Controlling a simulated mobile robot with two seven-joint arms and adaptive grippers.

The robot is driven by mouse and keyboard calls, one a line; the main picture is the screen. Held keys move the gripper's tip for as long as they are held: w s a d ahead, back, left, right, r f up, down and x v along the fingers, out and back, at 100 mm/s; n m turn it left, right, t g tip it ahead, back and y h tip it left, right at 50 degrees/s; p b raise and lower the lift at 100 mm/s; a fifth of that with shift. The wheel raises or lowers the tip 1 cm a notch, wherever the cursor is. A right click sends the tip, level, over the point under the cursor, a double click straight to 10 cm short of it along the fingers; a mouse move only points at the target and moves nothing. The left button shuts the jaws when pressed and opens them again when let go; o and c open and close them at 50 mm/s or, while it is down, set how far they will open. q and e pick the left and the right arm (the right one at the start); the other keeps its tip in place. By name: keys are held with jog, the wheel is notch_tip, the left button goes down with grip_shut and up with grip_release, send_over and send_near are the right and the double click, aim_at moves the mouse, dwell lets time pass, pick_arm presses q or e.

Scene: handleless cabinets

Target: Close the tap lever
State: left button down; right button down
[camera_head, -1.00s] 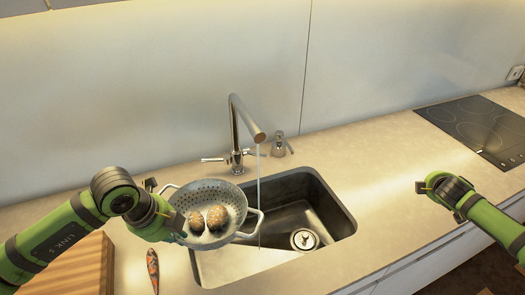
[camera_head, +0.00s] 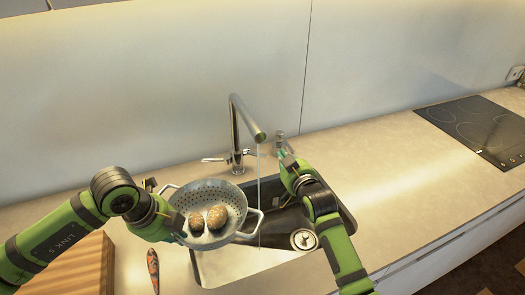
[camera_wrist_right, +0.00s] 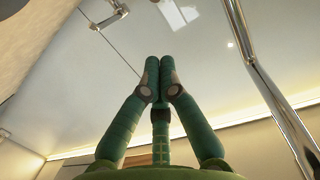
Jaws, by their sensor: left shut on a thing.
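The chrome tap (camera_head: 235,125) stands behind the sink, with a thin stream of water (camera_head: 259,190) falling from its spout. A tap lever (camera_head: 213,159) sticks out left at its base. My right gripper (camera_head: 284,152) is right of the tap and the water, apart from the lever. In the right wrist view its two fingers (camera_wrist_right: 159,62) are together with nothing between them. My left gripper (camera_head: 178,225) is shut on the left side of a grey colander (camera_head: 235,199), held over the sink's left part with two brown speckled round items (camera_head: 207,219) inside.
The sink (camera_head: 225,265) has a round drain (camera_head: 303,239). A wooden board (camera_head: 80,265) and a patterned-handled utensil (camera_head: 153,270) lie left. A black hob (camera_head: 480,125) is far right; the counter between is clear.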

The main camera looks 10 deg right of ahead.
pick_arm(q)
jog(key=shift+r, duration=0.1)
pick_arm(e)
jog(key=a+r+m, duration=0.1)
jog(key=a, duration=0.1)
pick_arm(q)
jog(key=shift+d, duration=0.1)
pick_arm(e)
send_over(263, 156)
jog(key=x, duration=0.2)
pick_arm(q)
jog(key=shift+w, duration=0.1)
pick_arm(e)
jog(key=f, duration=0.1)
jog(key=s+f, duration=0.1)
jog(key=f, duration=0.1)
jog(key=shift+s+d+f+m+t, duration=0.1)
jog(key=shift+m+t, duration=0.2)
jog(key=shift+s+f, duration=0.35)
jog(key=shift+f, duration=0.05)
jog(key=shift+f, duration=0.1)
